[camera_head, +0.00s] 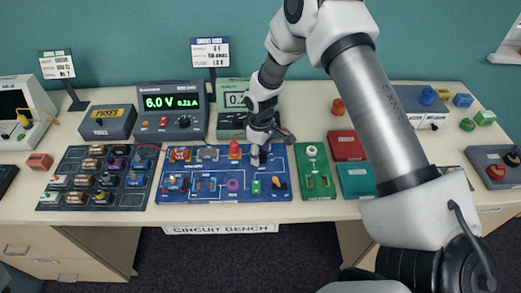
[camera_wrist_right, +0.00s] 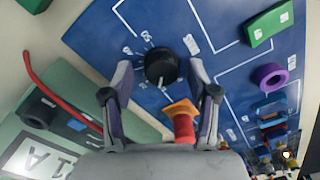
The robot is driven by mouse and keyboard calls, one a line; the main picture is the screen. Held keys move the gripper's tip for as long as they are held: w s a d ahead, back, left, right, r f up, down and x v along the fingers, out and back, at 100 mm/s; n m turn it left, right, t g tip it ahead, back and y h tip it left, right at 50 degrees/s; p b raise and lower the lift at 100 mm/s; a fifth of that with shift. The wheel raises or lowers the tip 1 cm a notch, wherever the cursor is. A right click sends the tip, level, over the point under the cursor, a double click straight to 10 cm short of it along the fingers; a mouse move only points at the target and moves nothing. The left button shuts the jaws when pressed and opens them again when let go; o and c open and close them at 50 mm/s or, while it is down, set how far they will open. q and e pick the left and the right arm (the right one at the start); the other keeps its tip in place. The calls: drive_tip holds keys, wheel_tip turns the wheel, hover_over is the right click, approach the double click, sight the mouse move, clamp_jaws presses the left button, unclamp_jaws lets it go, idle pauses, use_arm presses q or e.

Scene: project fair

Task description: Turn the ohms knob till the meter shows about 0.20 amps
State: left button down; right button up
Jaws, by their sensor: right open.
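The black ohms knob (camera_wrist_right: 161,66) stands on the blue circuit board (camera_head: 220,196), with white scale marks around it. In the right wrist view my right gripper (camera_wrist_right: 160,74) is open, one finger on each side of the knob, with contact unclear. In the head view my right gripper (camera_head: 262,152) is over the board's upper right and hides the knob. The meter (camera_head: 229,88) behind the board is partly covered by my arm; its display begins "0.2" and the rest is hidden. The power supply (camera_head: 171,87) shows 6.0 V and 0.21 A. My left gripper is not in view.
An orange-red part (camera_head: 235,149) stands on the board close to my right gripper; it also shows between the fingers' bases in the wrist view (camera_wrist_right: 183,125). A green board (camera_head: 314,178) lies to the right, a dark parts tray (camera_head: 50,190) to the left. A red lead (camera_wrist_right: 50,90) runs nearby.

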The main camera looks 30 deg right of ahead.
sight(261, 154)
drive_tip(key=shift+s+r, duration=0.2)
drive_tip(key=shift+s, duration=0.05)
clamp_jaws()
drive_tip(key=shift+m, duration=0.8)
drive_tip(key=shift+f+m, duration=0.1)
drive_tip(key=shift+m, duration=0.2)
unclamp_jaws()
drive_tip(key=shift+w, duration=0.1)
wheel_tip(261, 154, up, 12)
